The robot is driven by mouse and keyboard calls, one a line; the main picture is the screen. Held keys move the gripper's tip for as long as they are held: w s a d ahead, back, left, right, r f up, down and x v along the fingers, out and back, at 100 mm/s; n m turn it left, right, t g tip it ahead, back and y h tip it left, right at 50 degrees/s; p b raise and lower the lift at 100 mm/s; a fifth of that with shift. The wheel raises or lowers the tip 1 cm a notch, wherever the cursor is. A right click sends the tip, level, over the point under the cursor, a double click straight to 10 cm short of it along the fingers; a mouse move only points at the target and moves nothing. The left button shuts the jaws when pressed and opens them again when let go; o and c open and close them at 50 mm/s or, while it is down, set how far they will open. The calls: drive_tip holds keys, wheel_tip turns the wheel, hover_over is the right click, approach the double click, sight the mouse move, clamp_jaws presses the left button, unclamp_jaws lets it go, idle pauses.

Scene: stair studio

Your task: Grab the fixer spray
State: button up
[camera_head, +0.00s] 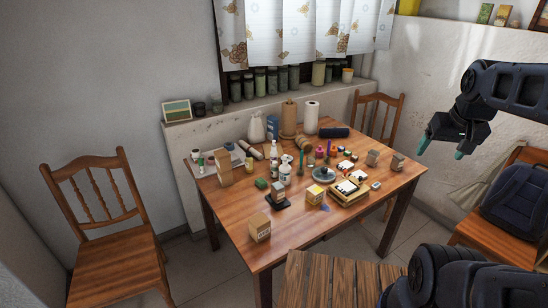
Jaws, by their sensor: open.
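A wooden table (225,215) carries a crowd of small items. Two white bottles stand near its middle: a slim one (274,155) and a wider one with a dark label (285,176) just in front of it. I cannot read the labels, so I cannot tell which item is the fixer spray. My gripper (442,149) is open and empty, its two teal fingertips apart. It hangs in the air at the upper right, to the right of the table in the picture and well away from the bottles.
Chairs stand left (110,255) and behind (379,105); a backpack (515,198) rests on another. A slatted wooden surface (325,280) is in front.

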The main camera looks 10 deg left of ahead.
drive_tip(key=c, duration=0.4)
